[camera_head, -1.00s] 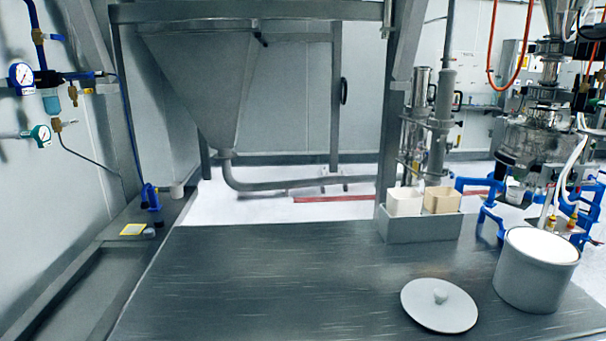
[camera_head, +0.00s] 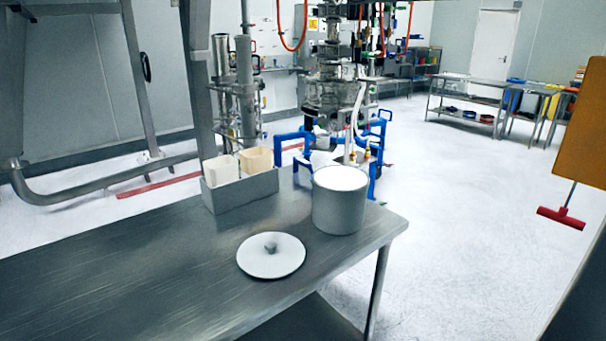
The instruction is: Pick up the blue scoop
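I cannot make out a blue scoop for certain in the head view. Small blue items (camera_head: 452,109) and red items (camera_head: 486,118) lie on the lower shelf of a far metal table (camera_head: 465,90) at the right. They are too small to tell what they are. Neither of my grippers is in view.
A near metal table (camera_head: 130,275) bears a pot of white powder (camera_head: 339,208), a round lid (camera_head: 271,263) and a grey box (camera_head: 240,191) with two cream containers. Blue pipework (camera_head: 290,137) stands behind. A red squeegee (camera_head: 561,218) hangs at right. Open white floor (camera_head: 460,220) lies between.

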